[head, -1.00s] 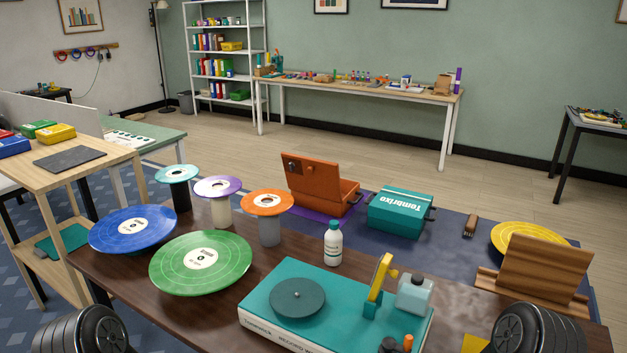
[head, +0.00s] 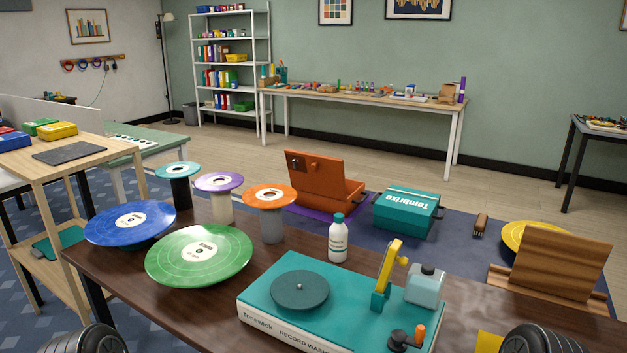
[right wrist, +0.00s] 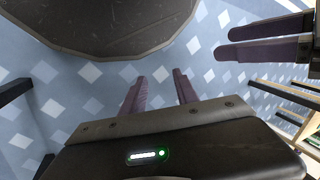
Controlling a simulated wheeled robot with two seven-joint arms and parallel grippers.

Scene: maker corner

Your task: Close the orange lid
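Neither gripper shows in the head view; only dark parts of my arms show at the bottom corners. In the right wrist view my right gripper (right wrist: 161,84) has its two fingers apart with nothing between them, above the patterned blue floor. My left gripper (right wrist: 223,42) reaches in from the right there, its fingers apart and empty. Both are far from the box.
The dark table holds a teal record washer (head: 331,311), a white bottle (head: 339,239), a green record (head: 199,254), a blue record (head: 130,223) and several disc-topped stands. A teal box (head: 408,212) stands right of the orange box. A wooden rack (head: 553,266) and brush (head: 480,225) are further right.

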